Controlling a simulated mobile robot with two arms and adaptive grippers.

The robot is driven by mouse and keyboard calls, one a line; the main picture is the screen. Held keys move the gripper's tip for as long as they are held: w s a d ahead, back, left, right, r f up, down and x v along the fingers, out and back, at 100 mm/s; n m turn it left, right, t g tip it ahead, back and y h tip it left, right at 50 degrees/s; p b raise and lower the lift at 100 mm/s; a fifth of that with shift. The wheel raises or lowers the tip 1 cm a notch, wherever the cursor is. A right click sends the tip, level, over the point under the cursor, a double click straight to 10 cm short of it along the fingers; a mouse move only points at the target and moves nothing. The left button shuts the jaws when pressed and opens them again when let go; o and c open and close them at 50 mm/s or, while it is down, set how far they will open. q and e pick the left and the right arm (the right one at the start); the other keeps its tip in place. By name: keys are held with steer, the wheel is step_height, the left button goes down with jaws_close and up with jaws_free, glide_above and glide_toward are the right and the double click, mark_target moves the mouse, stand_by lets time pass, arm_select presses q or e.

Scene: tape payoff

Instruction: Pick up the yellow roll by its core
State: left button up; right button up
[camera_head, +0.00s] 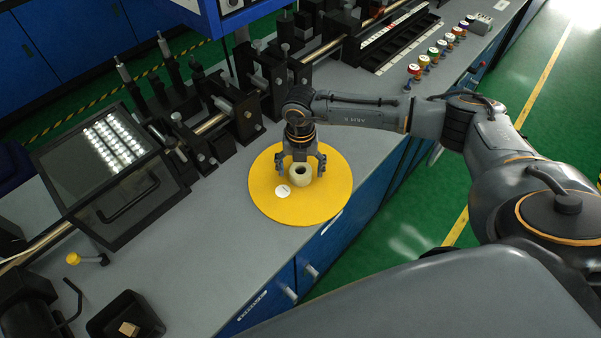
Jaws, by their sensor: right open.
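The yellow roll (328,202) lies flat on the grey worktop, close to its front edge. It is a wide yellow disc with a small round white label (282,190) on its top. A pale, hollow core (300,175) stands up at its middle. My right gripper (301,168) points down over the core. Its jaws are open, with one finger on each side of the core. I cannot tell whether the fingertips touch the core or the disc. The gripper body hides part of the disc's far side. My left gripper is not in view.
Machine fixtures and a shaft (211,123) run along the back of the worktop (215,235). A dark glass-topped cover (105,150) is at left. A black box (125,318) holds a small block. Several coloured buttons (432,52) line the right. Blue cabinets are below.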

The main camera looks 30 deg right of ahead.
steer(key=shift+f, duration=0.4)
steer(key=c, duration=1.5)
steer(key=shift+c, duration=1)
steer(key=shift+r, duration=0.15)
